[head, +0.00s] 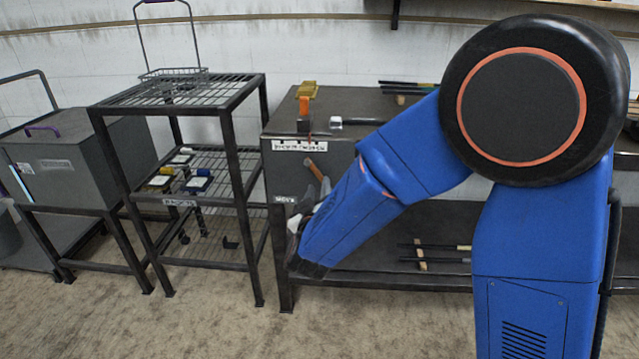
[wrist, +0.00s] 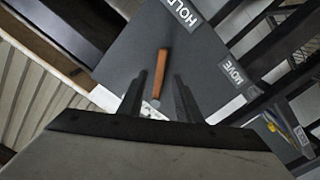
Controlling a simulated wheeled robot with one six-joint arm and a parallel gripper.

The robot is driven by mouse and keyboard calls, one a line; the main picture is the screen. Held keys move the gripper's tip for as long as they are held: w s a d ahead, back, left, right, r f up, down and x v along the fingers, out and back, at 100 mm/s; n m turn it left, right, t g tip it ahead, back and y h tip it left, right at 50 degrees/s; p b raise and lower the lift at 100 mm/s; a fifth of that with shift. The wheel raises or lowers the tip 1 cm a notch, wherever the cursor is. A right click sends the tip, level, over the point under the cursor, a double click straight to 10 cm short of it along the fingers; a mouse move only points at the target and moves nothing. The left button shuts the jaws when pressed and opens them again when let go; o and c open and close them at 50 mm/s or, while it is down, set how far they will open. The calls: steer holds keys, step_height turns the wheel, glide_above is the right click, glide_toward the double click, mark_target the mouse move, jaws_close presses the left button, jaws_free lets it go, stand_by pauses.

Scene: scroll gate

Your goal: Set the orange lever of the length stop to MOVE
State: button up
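The orange lever (wrist: 161,72) is on the grey front face of the length stop (wrist: 128,62), and it also shows in the head view (head: 316,169). Its orange end points toward the HOLD label (wrist: 181,14), away from the MOVE label (wrist: 234,73). The MOVE label also shows at the lower left of the face in the head view (head: 284,199). My gripper (wrist: 160,75) is open, with one finger on each side of the lever and a visible gap on both sides. In the head view my arm hides part of the face.
A wire-shelf rack (head: 230,130) stands left of the bench, with small trays on its middle shelf. A grey box (head: 65,165) on a stand is further left. An upright orange piece (head: 304,104) and dark rods (head: 405,84) are on the bench top. The floor in front is clear.

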mark_target(320, 179)
steer(key=shift+w, duration=1.8)
steer(key=shift+c, duration=0.3)
jaws_close()
